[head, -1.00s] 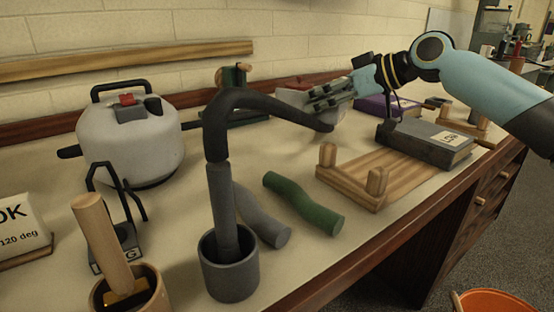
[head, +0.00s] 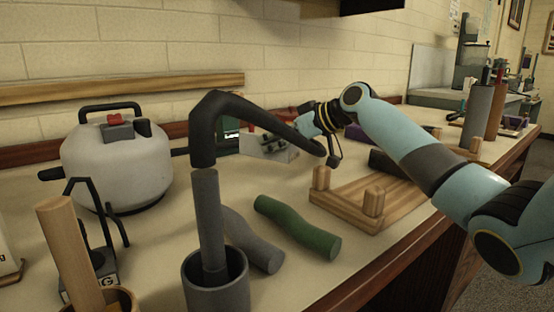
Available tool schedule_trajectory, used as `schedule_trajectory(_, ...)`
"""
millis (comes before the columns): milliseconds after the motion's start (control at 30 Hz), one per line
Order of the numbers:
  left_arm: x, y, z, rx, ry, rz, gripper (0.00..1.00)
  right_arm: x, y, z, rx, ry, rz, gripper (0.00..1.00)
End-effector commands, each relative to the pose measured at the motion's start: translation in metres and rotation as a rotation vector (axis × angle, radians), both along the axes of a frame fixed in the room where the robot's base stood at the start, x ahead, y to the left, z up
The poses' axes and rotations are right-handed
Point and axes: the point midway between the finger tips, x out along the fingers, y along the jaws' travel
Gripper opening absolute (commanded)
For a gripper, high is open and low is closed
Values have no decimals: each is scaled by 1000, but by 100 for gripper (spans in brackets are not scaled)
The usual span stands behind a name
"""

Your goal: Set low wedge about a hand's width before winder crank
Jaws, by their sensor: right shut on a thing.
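My right gripper (head: 288,148) is shut on a pale grey flat-sided piece (head: 258,146), which looks like the low wedge. It is held over the back part of the bench, partly hidden behind a dark hooked bar. A green device (head: 229,128) stands at the back wall just left of the held piece. It may be the winder, but the dark bar covers most of it and I cannot make out its crank. I cannot tell whether the held piece touches the bench. My left gripper is not in view.
The dark hooked bar (head: 240,106) rises from a grey pot (head: 214,290) in front. A white lidded cooker (head: 115,165) stands left. Grey and green curved rods (head: 298,226) and a slatted wooden rack (head: 360,203) lie nearer the front edge. Books lie behind my right arm.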

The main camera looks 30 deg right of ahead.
Motion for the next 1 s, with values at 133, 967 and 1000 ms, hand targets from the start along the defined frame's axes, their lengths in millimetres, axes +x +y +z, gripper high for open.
schedule_trajectory(133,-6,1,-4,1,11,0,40,0,1,-14,0,3,-1,20)
schedule_trajectory(967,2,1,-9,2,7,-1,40,0,0,-42,0,1,0,89)
schedule_trajectory(1000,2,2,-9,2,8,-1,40,0,0,-42,0,1,0,89)
